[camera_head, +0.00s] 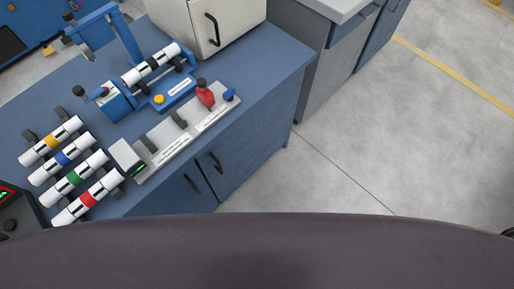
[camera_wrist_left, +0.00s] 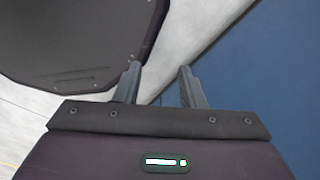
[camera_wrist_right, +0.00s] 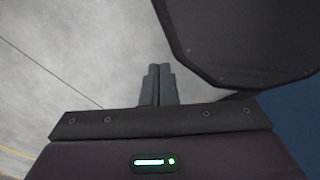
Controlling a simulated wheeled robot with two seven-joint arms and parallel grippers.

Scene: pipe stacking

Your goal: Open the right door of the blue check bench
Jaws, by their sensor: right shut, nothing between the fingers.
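The blue bench (camera_head: 278,72) fills the left half of the head view. Its front side has two dark bar handles, one on the left door (camera_head: 192,184) and one on the right door (camera_head: 216,163). The right door (camera_head: 238,158) looks closed, flush with the front. Neither gripper shows in the head view. My left gripper (camera_wrist_left: 160,82) is open and empty in the left wrist view, with a blue surface to its right. My right gripper (camera_wrist_right: 160,73) is shut and empty in the right wrist view, over grey floor. No handle shows in either wrist view.
Several white pipes with coloured bands (camera_head: 72,178) lie on the bench top beside a grey fixture (camera_head: 170,145) and a blue clamp stand (camera_head: 125,95). A cream cabinet (camera_head: 235,20) stands behind. Open floor (camera_head: 400,140) lies right.

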